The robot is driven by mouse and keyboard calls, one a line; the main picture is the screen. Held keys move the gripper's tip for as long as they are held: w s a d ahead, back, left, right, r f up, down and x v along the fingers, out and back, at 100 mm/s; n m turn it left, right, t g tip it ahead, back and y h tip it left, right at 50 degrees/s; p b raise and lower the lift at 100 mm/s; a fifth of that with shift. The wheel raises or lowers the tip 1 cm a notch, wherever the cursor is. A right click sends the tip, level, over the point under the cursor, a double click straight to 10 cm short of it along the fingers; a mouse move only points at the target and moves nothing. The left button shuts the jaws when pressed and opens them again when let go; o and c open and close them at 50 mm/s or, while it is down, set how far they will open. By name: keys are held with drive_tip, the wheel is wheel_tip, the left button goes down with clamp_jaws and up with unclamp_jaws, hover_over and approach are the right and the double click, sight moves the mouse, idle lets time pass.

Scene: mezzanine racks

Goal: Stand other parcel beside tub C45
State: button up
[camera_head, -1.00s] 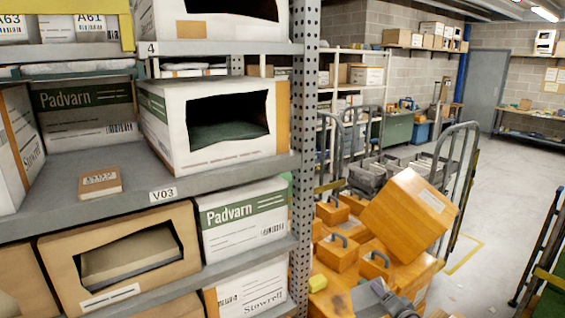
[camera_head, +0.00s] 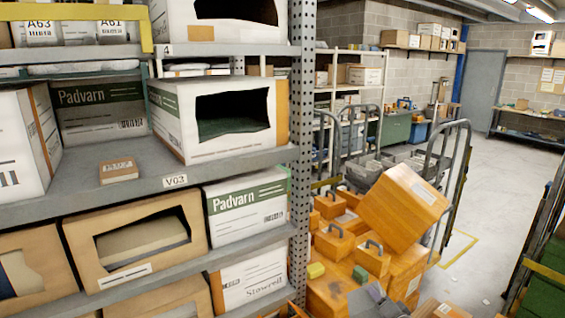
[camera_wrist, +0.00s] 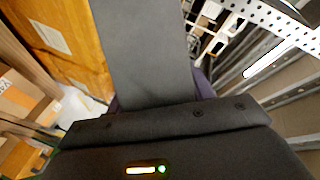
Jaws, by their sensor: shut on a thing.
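In the wrist view my gripper (camera_wrist: 160,98) is shut on a flat grey slab (camera_wrist: 148,50), which I take to be the parcel. Dark purple finger parts show at both sides of the slab, and its far end runs out of the picture. In the head view a grey shape (camera_head: 368,302) at the bottom edge, in front of the orange load, looks like this same slab or my gripper; I cannot tell which. A small brown parcel (camera_head: 118,168) lies flat on shelf V03. No label C45 is readable in either view.
Shelf V03 (camera_head: 225,163) has bare space around the small parcel, between white Padvarn cartons (camera_head: 100,112). A perforated post (camera_head: 301,130) bounds the rack. A cage trolley with orange cases and a tilted orange box (camera_head: 403,207) stands right of it.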

drive_tip(key=s+a+f+m+h, duration=0.2)
drive_tip(key=s+a+f+h, duration=0.1)
drive_tip(key=s+a+f, duration=1.15)
wheel_tip(320, 180, down, 11)
drive_tip(key=b, duration=1)
drive_tip(key=shift+d+r+m+h, duration=0.15)
drive_tip(key=shift+d+m+h, duration=0.15)
drive_tip(key=shift+d, duration=0.05)
drive_tip(key=f, duration=0.3)
drive_tip(key=shift+s+f, duration=0.1)
drive_tip(key=shift+s, duration=0.3)
